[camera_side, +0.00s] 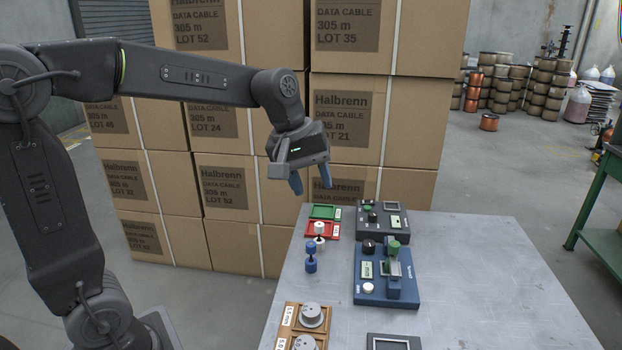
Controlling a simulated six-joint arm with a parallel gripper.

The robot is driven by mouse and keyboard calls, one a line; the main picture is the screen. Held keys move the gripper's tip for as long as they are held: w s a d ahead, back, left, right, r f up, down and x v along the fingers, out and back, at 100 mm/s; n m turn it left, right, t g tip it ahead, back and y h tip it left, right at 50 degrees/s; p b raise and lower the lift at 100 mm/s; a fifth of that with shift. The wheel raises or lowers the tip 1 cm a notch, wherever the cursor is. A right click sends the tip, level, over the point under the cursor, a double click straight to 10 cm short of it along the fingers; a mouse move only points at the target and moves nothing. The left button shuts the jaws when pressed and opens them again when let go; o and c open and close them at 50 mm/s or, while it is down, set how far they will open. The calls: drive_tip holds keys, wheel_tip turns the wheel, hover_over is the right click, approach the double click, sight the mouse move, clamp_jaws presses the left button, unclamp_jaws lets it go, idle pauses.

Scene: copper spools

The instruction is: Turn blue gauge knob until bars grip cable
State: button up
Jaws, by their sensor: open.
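The blue gauge (404,296) stands on the grey table, right of its left edge. It carries a black knob (369,246), a green knob (393,246) and a white knob (369,288), with a small pale display (367,269). Grey metal parts (392,267) stand near its middle; I cannot tell the bars apart. No cable can be made out between them at this size. My gripper (311,182) is open and empty, with blue fingers pointing down. It hangs above and to the left of the gauge, well clear of it.
A grey device (375,234) with knobs sits behind the gauge. Green (325,212) and red (334,233) trays, a white spool (319,229) and a blue spool (311,266) stand left. A wooden holder (290,325) bears grey weights. Stacked cartons (235,237) rise behind. The table's right side is clear.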

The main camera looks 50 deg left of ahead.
drive_tip(key=m+y, duration=0.3)
drive_tip(key=y, duration=0.1)
approach(369, 242)
drive_tip(key=shift+t, duration=0.3)
drive_tip(key=x, duration=0.9)
drive_tip(key=shift+s+f, duration=0.25)
drive_tip(key=shift+f, duration=0.05)
drive_tip(key=shift+c, duration=0.2)
